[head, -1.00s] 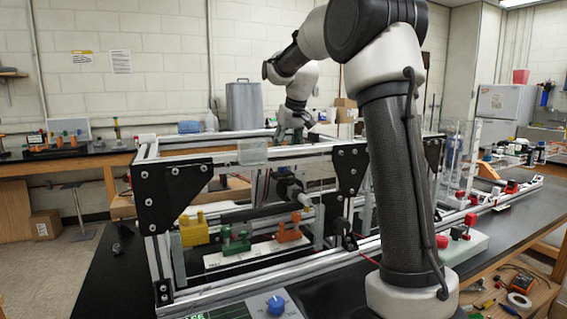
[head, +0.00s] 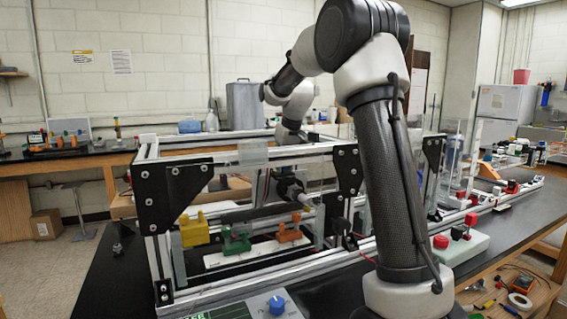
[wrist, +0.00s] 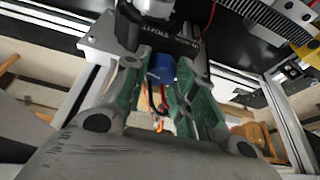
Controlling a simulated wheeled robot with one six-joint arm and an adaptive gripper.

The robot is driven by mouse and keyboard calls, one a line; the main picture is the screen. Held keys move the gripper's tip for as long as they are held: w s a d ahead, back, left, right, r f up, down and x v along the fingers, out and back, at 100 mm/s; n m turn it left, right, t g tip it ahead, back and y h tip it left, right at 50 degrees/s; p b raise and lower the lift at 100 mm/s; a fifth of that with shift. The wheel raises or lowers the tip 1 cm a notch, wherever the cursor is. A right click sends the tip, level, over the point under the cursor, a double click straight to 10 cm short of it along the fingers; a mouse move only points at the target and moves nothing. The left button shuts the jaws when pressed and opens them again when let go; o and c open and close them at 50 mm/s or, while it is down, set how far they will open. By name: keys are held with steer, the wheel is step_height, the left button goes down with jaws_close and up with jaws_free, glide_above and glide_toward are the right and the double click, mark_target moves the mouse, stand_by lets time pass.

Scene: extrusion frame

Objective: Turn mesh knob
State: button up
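Another blue knob (head: 277,305) sits on a grey box with a green display at the front.
A toothed grey gear (wrist: 268,18) and a yellow part (wrist: 308,48) lie right of the fingers in the wrist view. Black gusset plates (head: 172,190) and rails surround the space. A yellow block (head: 194,231), green block (head: 236,240) and orange block (head: 289,232) stand inside the frame.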

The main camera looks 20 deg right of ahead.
stand_by(0.3)
steer(key=m+h, duration=0.1)
steer(key=m, duration=0.2)
steer(key=shift+a, duration=0.1)
steer(key=m+h, duration=0.1)
steer(key=m, duration=0.2)
steer(key=shift+m+h, duration=0.3)
steer(key=shift+m, duration=0.1)
steer(key=m+g, duration=0.1)
steer(key=m, duration=0.2)
steer(key=m+g+h, duration=0.1)
steer(key=m, duration=0.2)
steer(key=shift+w+a+h, duration=0.1)
steer(key=shift+w+h, duration=0.05)
steer(key=shift+h, duration=0.15)
steer(key=shift+m+g, duration=0.3)
steer(key=o, duration=1)
steer(key=shift+o, duration=0.2)
steer(key=shift+r, duration=0.1)
